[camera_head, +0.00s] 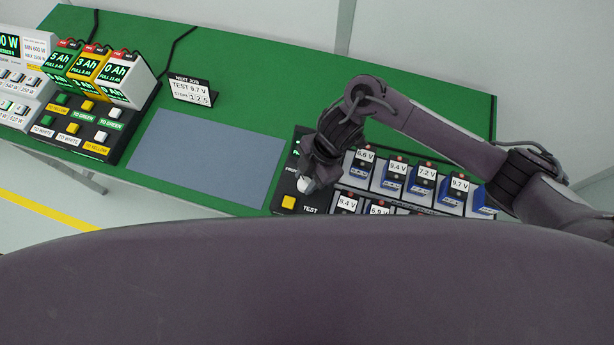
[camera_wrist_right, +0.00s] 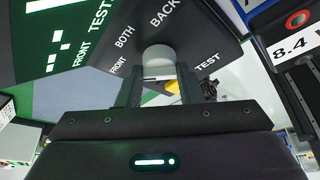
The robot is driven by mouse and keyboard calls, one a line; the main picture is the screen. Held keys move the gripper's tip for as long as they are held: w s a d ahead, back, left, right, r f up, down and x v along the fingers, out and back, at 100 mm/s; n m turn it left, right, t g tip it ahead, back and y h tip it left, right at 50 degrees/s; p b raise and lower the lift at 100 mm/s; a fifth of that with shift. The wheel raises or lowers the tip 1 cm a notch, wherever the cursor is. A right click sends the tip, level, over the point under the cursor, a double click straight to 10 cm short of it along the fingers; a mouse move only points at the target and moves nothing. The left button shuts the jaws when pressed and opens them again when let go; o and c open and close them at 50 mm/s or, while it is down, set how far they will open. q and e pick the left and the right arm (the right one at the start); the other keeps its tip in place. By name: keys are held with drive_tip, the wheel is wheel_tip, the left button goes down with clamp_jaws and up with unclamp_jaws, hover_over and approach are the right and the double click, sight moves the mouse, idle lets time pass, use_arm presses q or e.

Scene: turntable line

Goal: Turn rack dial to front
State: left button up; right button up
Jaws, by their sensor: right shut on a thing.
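The rack dial (camera_wrist_right: 158,58) is a pale grey round knob on the black rack panel (camera_wrist_right: 215,40). FRONT, BOTH and BACK are printed around it in the right wrist view. I cannot tell which word the dial points at. My right gripper (camera_wrist_right: 160,82) has its fingers on both sides of the dial and is shut on it. In the head view the right gripper (camera_head: 313,178) comes down over the panel's left end, and a bit of the white dial (camera_head: 304,185) shows beside it. My left gripper is not in view.
A yellow button (camera_head: 288,202) and the word TEST lie beside the dial. Blue-and-white battery blocks with voltage labels (camera_head: 397,167) stand in the rack to the right. A grey mat (camera_head: 205,155) lies bare to the left. A NEXT JOB sign (camera_head: 191,91) and charger units (camera_head: 85,120) stand farther left.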

drive_tip(key=shift+w+r+n, duration=0.1)
drive_tip(key=shift+w+n, duration=0.05)
drive_tip(key=shift+n, duration=0.45)
drive_tip(key=o, duration=1)
drive_tip(key=shift+g, duration=0.3)
drive_tip(key=v, duration=0.7)
drive_tip(key=shift+r, duration=0.35)
